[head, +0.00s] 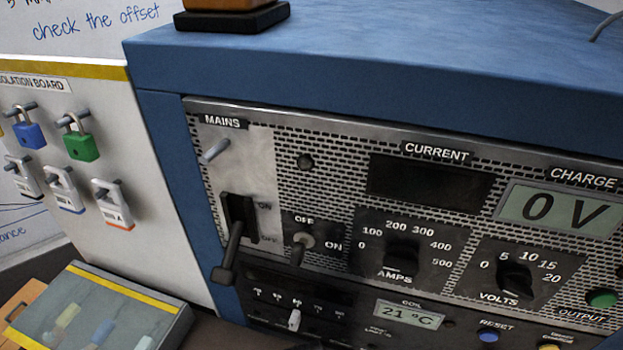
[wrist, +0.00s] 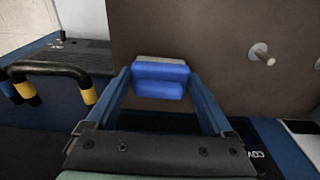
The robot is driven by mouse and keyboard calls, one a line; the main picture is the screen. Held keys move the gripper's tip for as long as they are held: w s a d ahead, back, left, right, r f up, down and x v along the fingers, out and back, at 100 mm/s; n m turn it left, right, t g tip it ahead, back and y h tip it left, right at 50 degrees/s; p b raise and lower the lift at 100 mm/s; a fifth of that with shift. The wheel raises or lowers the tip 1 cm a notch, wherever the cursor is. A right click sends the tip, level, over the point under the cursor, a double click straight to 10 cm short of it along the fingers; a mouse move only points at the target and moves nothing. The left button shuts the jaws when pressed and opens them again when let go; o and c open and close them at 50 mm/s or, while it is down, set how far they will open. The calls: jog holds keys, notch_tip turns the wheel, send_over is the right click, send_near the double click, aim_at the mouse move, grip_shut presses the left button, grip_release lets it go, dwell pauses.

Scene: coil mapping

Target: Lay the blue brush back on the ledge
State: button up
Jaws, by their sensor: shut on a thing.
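The blue brush (wrist: 160,88), a small blue block with a grey strip along its top edge, is in the wrist view. My gripper (wrist: 160,80) is shut on it, with one finger on each side. The brush is in front of a plain brown-grey surface; I cannot tell whether it touches that surface. My gripper and the brush are not in the head view. I cannot make out the ledge for certain in either view.
In the wrist view a black and yellow bar handle (wrist: 62,70) stands at left and a metal peg (wrist: 262,54) sticks out at right. The head view shows a blue power cabinet (head: 400,60), padlocks on an isolation board (head: 160,190) and a grey case (head: 110,305).

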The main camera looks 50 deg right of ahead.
jog(key=o, duration=1.1)
jog(key=shift+f, duration=0.1)
jog(key=shift+c, duration=0.2)
notch_tip(320, 180, up, 12)
jog(key=a, duration=0.1)
jog(key=shift+s+a+p, duration=0.15)
jog(key=shift+s+p, duration=0.1)
jog(key=shift+p, duration=0.15)
jog(key=shift+s, duration=0.1)
